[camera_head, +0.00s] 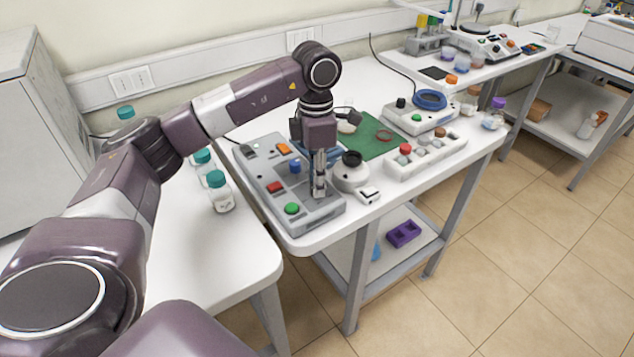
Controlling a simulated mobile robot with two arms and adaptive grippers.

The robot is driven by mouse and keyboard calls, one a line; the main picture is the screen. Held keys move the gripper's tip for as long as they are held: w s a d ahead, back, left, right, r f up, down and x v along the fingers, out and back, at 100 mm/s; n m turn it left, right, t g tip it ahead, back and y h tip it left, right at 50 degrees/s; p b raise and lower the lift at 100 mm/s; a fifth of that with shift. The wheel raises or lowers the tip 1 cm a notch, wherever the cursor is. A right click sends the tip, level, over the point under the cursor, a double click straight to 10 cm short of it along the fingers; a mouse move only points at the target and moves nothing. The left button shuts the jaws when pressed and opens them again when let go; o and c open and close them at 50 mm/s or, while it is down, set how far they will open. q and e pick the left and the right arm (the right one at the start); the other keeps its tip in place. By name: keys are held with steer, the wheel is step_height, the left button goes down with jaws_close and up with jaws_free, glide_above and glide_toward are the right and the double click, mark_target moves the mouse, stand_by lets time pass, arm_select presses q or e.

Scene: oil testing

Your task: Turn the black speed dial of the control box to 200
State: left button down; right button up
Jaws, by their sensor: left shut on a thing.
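The grey control box (262,183) lies on the white table. It carries a green button (292,209), a red switch (274,187), a blue knob (295,166) and an orange switch (284,148). My left gripper (319,192) points straight down over the right part of the box, with its fingers close together at the panel. It is shut on what appears to be the black speed dial, which the fingers hide. The dial's scale and setting cannot be read. My right gripper is not in view.
A white round device with a black top (351,172) stands close right of my gripper. Teal-capped bottles (220,192) stand left of the box.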

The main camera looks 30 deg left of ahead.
arm_select(q)
steer(key=shift+w+r+m, duration=0.1)
steer(key=shift+r+m, duration=0.05)
steer(key=shift+m, duration=0.25)
steer(key=c, duration=1.7)
jaws_free()
step_height(320, 180, up, 12)
steer(key=shift+w+a+f, duration=0.1)
steer(key=shift+a, duration=0.05)
